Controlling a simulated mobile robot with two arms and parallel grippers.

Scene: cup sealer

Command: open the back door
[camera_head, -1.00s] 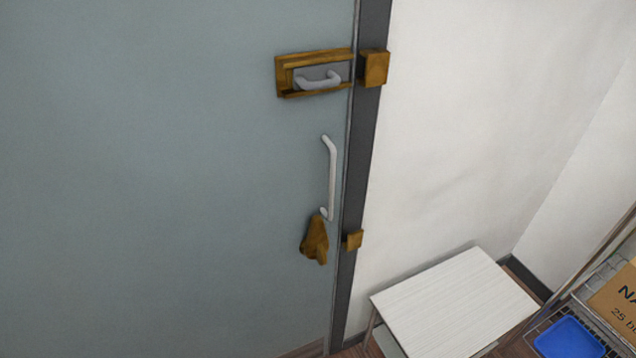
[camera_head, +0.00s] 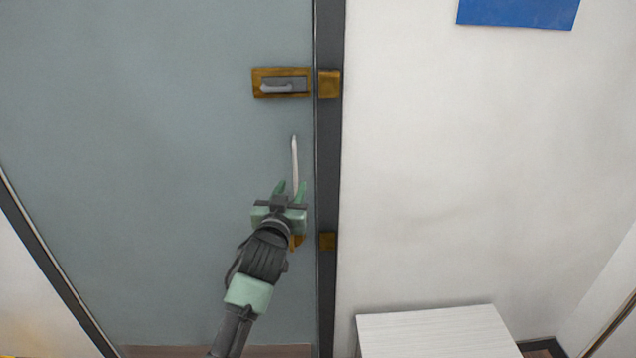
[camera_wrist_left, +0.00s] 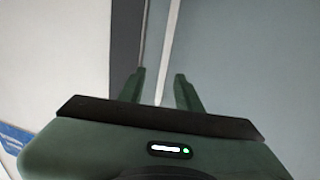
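The back door (camera_head: 150,130) is a grey-blue panel and looks shut against its dark frame (camera_head: 328,180). A thin white vertical handle (camera_head: 294,155) stands near its right edge, and it also shows in the left wrist view (camera_wrist_left: 170,45). My left gripper (camera_head: 290,187) is open with its fingertips at the lower part of the handle. In the left wrist view the handle runs between the two fingers (camera_wrist_left: 158,88), with no clear contact. The handle's lower end is hidden behind my gripper. My right gripper is not in view.
A brass latch (camera_head: 258,84) with a grey pull sits above the handle, beside a brass block (camera_head: 329,84) on the frame. A lower brass block (camera_head: 327,241) is also on the frame. A white table (camera_head: 435,325) stands at lower right.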

